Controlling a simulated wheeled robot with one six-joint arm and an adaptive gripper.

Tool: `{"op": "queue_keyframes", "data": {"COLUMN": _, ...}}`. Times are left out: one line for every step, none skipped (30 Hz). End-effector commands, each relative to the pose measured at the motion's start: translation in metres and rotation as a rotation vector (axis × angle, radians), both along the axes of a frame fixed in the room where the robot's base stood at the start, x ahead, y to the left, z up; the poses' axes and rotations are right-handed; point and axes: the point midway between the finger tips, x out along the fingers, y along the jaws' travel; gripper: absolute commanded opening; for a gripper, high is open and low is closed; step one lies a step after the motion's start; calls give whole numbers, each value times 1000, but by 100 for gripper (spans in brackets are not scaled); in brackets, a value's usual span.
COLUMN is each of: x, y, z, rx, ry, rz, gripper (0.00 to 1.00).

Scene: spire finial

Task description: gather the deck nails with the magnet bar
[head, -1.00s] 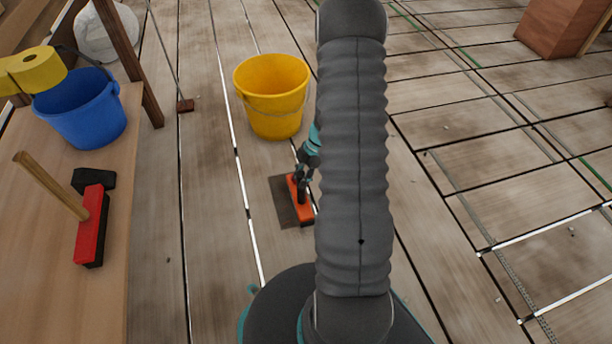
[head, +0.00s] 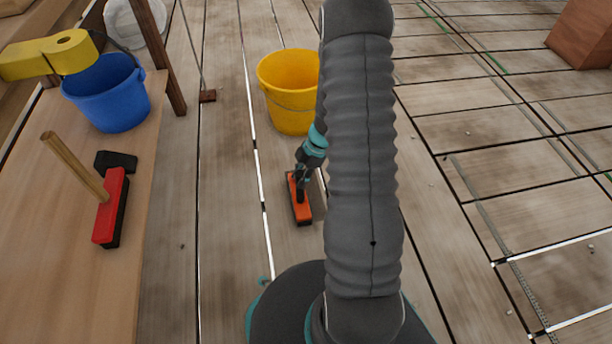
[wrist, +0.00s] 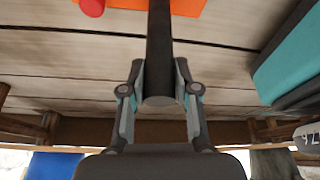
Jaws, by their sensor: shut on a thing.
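The magnet bar is a long orange block (head: 302,208) with a dark upright handle, low over the deck boards in front of the yellow bucket. I cannot tell whether it touches the boards. My gripper (head: 302,178) is shut on its handle. In the wrist view my gripper (wrist: 160,92) has a finger on each side of the dark handle (wrist: 159,45), and part of the orange block (wrist: 200,8) shows at the top edge. Small pale specks (head: 467,133) lie scattered on the right-hand boards. They are too small to identify as nails. The bar's underside is hidden.
A yellow bucket (head: 287,95) stands just beyond the bar. A brown box (head: 585,35) is far right. Boards at right are mostly clear.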

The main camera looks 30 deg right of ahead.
Motion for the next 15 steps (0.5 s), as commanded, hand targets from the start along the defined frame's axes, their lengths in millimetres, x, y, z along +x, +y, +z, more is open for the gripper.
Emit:
{"op": "queue_keyframes", "data": {"x": 1, "y": 3, "z": 0, "rx": 0, "ry": -1, "rz": 2, "gripper": 0}}
{"op": "queue_keyframes", "data": {"x": 2, "y": 5, "z": 0, "rx": 0, "ry": -1, "rz": 2, "gripper": 0}}
{"op": "queue_keyframes", "data": {"x": 2, "y": 7, "z": 1, "rx": 0, "ry": 0, "rz": 1, "gripper": 0}}
{"op": "queue_keyframes", "data": {"x": 3, "y": 9, "z": 0, "rx": 0, "ry": -1, "rz": 1, "gripper": 0}}
{"op": "queue_keyframes", "data": {"x": 3, "y": 10, "z": 0, "rx": 0, "ry": -1, "rz": 1, "gripper": 0}}
{"op": "queue_keyframes", "data": {"x": 4, "y": 13, "z": 0, "rx": 0, "ry": -1, "rz": 1, "gripper": 0}}
{"op": "queue_keyframes", "data": {"x": 4, "y": 14, "z": 1, "rx": 0, "ry": -1, "rz": 1, "gripper": 0}}
{"op": "queue_keyframes", "data": {"x": 7, "y": 12, "z": 1, "rx": 0, "ry": -2, "rz": 0, "gripper": 0}}
{"op": "queue_keyframes", "data": {"x": 9, "y": 11, "z": 1, "rx": 0, "ry": -1, "rz": 1, "gripper": 0}}
{"op": "queue_keyframes", "data": {"x": 11, "y": 11, "z": 1, "rx": 0, "ry": 0, "rz": 1, "gripper": 0}}
{"op": "queue_keyframes", "data": {"x": 12, "y": 10, "z": 0, "rx": 0, "ry": 0, "rz": 1, "gripper": 0}}
{"op": "queue_keyframes", "data": {"x": 15, "y": 10, "z": 1, "rx": 0, "ry": -1, "rz": 1, "gripper": 0}}
{"op": "queue_keyframes", "data": {"x": 17, "y": 9, "z": 1, "rx": 0, "ry": -1, "rz": 1, "gripper": 0}}
{"op": "queue_keyframes", "data": {"x": 18, "y": 9, "z": 1, "rx": 0, "ry": -1, "rz": 1, "gripper": 0}}
{"op": "queue_keyframes", "data": {"x": 20, "y": 8, "z": 1, "rx": 0, "ry": -1, "rz": 1, "gripper": 0}}
